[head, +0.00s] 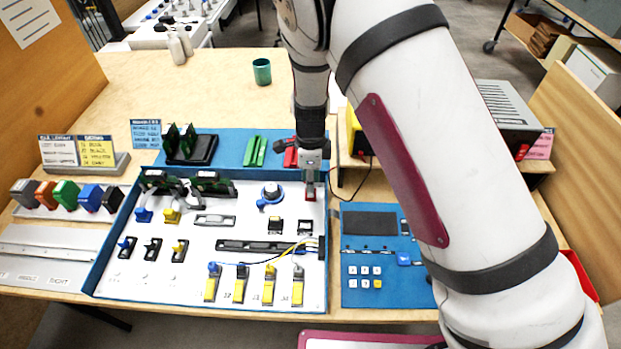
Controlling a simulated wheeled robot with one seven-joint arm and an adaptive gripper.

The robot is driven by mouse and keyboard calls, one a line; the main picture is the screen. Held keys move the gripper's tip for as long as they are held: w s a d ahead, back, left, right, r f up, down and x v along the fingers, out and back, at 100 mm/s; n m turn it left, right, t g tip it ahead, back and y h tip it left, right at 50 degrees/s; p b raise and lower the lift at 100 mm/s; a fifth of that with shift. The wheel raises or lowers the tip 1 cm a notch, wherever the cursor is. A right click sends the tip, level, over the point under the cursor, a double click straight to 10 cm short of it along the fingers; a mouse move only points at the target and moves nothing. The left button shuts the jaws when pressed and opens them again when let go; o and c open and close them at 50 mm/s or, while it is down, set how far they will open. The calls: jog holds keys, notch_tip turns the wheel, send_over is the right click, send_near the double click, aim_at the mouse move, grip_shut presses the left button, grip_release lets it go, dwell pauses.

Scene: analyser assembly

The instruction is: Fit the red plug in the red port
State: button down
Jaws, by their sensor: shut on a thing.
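My gripper (311,176) points down over the upper right corner of the white panel (200,270). It is shut on a small red piece (311,196), which looks like the red plug and shows just below the fingertips. The fingers hide its upper part. The piece is at or just above the panel surface; I cannot tell whether it touches. I cannot make out the red port apart from this red piece, so how the two sit together is not clear.
A blue plug (143,215) and a yellow plug (172,216) sit at the panel's upper left. Green bars (255,151) lie behind. A blue keypad board (372,292) lies to the right.

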jog(key=shift+f+b, duration=0.3)
jog(key=shift+f, duration=0.8)
dwell(0.5)
jog(key=c, duration=1.3)
grip_release()
jog(key=shift+c, duration=0.2)
jog(key=o, duration=0.3)
jog(key=shift+r+p, duration=1.65)
jog(key=shift+r, duration=1.9)
